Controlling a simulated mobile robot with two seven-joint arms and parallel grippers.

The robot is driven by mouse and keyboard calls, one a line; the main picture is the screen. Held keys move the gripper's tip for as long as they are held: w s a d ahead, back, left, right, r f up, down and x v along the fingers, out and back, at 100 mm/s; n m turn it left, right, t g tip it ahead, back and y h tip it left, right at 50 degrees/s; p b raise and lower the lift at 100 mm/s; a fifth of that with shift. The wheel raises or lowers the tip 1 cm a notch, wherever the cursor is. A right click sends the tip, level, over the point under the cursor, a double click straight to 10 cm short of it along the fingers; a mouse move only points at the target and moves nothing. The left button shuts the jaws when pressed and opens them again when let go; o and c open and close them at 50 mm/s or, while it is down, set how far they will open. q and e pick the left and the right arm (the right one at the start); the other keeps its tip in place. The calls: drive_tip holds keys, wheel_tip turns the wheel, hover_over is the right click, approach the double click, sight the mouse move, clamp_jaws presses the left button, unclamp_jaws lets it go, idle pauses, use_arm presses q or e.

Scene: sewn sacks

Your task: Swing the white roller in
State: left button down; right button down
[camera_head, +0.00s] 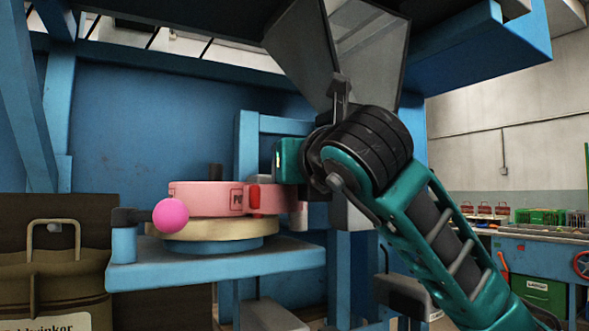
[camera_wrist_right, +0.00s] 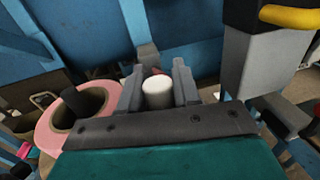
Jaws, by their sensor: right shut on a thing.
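The white roller (camera_wrist_right: 157,92) stands between the two grey fingers of my right gripper (camera_wrist_right: 159,76) in the right wrist view. The gripper is shut on it, with one finger on each side. In the head view my right arm comes in from the right and its teal wrist (camera_head: 290,160) is beside the pink roll; the fingers and most of the roller cannot be made out there. The pink roll (camera_head: 205,197) lies flat on a cream disc (camera_head: 215,229); it also shows left of the gripper in the wrist view (camera_wrist_right: 50,128). My left gripper is not in view.
A blue shelf (camera_head: 220,267) bears the disc, and a pink ball knob (camera_head: 171,215) sticks out at its left end. A blue frame post (camera_head: 250,150) stands behind the roll. A grey hopper (camera_head: 340,50) hangs above my right arm. A brown sack (camera_head: 55,260) is at lower left.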

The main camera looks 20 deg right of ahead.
drive_tip(key=c, duration=0.9)
unclamp_jaws()
drive_tip(key=s+b, duration=0.1)
drive_tip(key=s, duration=1.2)
drive_tip(key=shift+d, duration=0.2)
